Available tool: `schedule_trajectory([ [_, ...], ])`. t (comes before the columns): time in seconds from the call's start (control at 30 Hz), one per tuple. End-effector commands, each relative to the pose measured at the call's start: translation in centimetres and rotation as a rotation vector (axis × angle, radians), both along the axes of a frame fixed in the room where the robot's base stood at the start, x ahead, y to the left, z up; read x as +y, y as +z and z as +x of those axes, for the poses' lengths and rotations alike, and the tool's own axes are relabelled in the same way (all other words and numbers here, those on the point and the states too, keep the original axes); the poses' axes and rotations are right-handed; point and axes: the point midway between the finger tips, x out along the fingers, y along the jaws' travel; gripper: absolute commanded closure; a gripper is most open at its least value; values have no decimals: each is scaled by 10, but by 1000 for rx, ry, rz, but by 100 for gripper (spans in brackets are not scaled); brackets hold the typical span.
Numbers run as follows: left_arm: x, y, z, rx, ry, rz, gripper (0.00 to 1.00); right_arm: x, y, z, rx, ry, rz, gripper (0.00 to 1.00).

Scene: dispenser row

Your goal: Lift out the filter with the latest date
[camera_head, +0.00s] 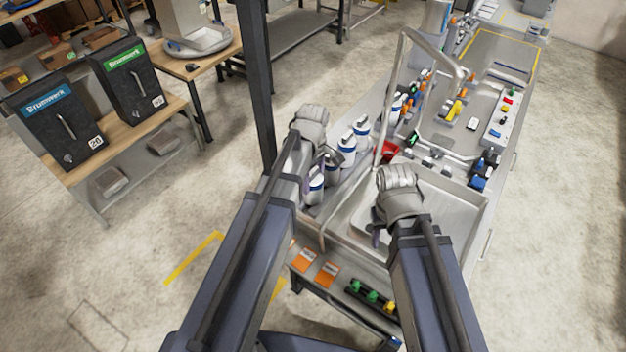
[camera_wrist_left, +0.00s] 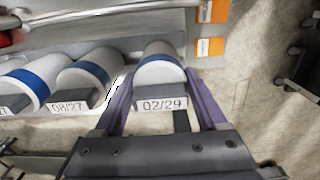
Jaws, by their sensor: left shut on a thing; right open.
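White filters with blue bands stand in a row on the metal bench. In the left wrist view the end filter (camera_wrist_left: 160,68) carries the label 02/29; it also shows in the head view (camera_head: 316,190). My left gripper (camera_wrist_left: 160,98) is shut on this filter, with its purple fingers on both sides. The neighbouring filter (camera_wrist_left: 82,78) reads 08/27, and a further filter (camera_wrist_left: 28,80) has its label cut off by the frame edge. More filters (camera_head: 347,150) stand farther along in the head view, their dates unreadable. My right gripper (camera_head: 378,234) is open and empty over the sink area.
A metal basin (camera_head: 470,215) and a tall bent pipe (camera_head: 402,75) are to the right of the row. A red object (camera_head: 389,151) lies near the row. Two black dispensers (camera_head: 55,120) stand on a table at left.

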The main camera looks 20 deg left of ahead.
Motion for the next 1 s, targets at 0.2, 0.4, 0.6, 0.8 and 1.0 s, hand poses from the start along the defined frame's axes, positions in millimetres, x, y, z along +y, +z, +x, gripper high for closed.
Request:
schedule_trajectory([
  [0.2, 0, 29, 0, 0, 0, 0, 98, 0, 29, 0, 0, 0, 0, 50],
  [0.4, 0, 61, 0, 0, 0, 0, 98, 0, 61, 0, 0, -8, 2, 50],
  [0.6, 0, 88, 0, 0, 0, 0, 98, 0, 88, 0, 0, -13, 3, 50],
  [0.8, 0, 96, 0, 0, 0, 0, 98, 0, 96, 0, 0, -14, 2, 50],
  [1.0, 0, 94, 0, 0, 0, 0, 98, 0, 94, 0, 0, -14, 2, 50],
])
